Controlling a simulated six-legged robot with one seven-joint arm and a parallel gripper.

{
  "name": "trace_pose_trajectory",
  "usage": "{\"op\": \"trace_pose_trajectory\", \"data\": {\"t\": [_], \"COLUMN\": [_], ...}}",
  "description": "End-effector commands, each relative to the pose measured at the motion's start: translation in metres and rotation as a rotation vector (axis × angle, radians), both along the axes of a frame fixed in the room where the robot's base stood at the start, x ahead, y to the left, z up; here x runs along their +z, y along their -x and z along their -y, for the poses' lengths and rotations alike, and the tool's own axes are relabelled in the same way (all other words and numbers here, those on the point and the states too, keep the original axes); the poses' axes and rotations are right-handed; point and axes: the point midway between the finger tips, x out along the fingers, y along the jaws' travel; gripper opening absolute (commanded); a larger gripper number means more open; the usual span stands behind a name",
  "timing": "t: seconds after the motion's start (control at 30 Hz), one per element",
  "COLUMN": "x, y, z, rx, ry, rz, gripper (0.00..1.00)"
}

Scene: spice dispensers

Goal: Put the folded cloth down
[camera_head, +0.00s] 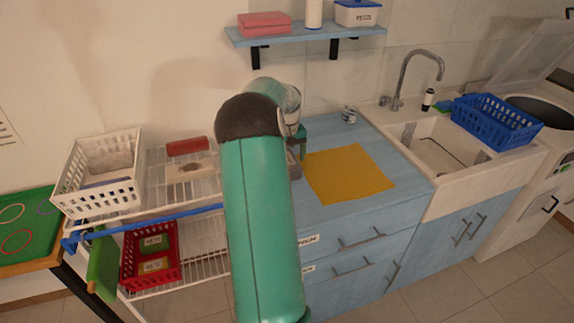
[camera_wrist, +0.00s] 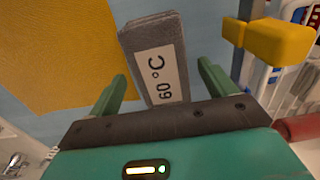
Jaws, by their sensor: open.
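The folded cloth (camera_wrist: 152,40) is a grey flat bundle with a white "60 °C" label, between my two green fingers in the wrist view. Clear gaps show on both sides of it, so my gripper (camera_wrist: 162,70) is open around it. In the head view a small grey part of the cloth (camera_head: 294,168) shows beside my arm, at the left end of the blue counter, left of the yellow mat (camera_head: 348,174). My arm hides most of it there. I cannot tell for certain whether its underside touches the counter.
Left of the counter (camera_head: 400,170) stands a white wire rack with a white basket (camera_head: 100,172), a red basket (camera_head: 151,257) and a red cloth (camera_head: 187,146). A small can (camera_head: 349,114) stands at the counter's back. A sink with a blue basket (camera_head: 497,122) is right. The yellow mat is bare.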

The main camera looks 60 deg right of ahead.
Motion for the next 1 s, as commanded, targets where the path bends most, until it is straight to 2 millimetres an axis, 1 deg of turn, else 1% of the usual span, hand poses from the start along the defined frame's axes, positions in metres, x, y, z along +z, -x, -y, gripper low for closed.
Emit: {"op": "trace_pose_trajectory", "data": {"t": [0.03,0.13,0.37,0.47,0.5,0.57,0.6,0.63,0.67,0.7,0.9,1.0], "x": [-0.0080,-0.0159,-0.0175,-0.0174,-0.0173,-0.0173,-0.0173,-0.0173,-0.0171,-0.0171,-0.0163,-0.0125], "y": [-0.0011,-0.0019,-0.0019,-0.0018,-0.0018,-0.0018,-0.0018,-0.0018,-0.0018,-0.0019,-0.0018,-0.0019], "z": [-0.0001,0.0000,0.0000,0.0001,0.0001,0.0001,0.0001,0.0001,0.0002,0.0001,0.0002,0.0003], "rx": [0.001,0.001,0.001,0.001,0.001,0.001,0.001,0.001,0.001,0.001,0.001,0.001], "ry": [-0.002,0.001,0.001,0.001,0.001,0.001,0.001,0.001,0.001,0.001,0.001,0.002], "rz": [-0.001,-0.001,0.000,0.000,0.000,0.000,0.000,0.000,0.000,0.000,0.000,0.001], "gripper": [0.84,0.84,0.84,0.66,0.58,0.46,0.38,0.33,0.33,0.29,0.29,0.29]}}
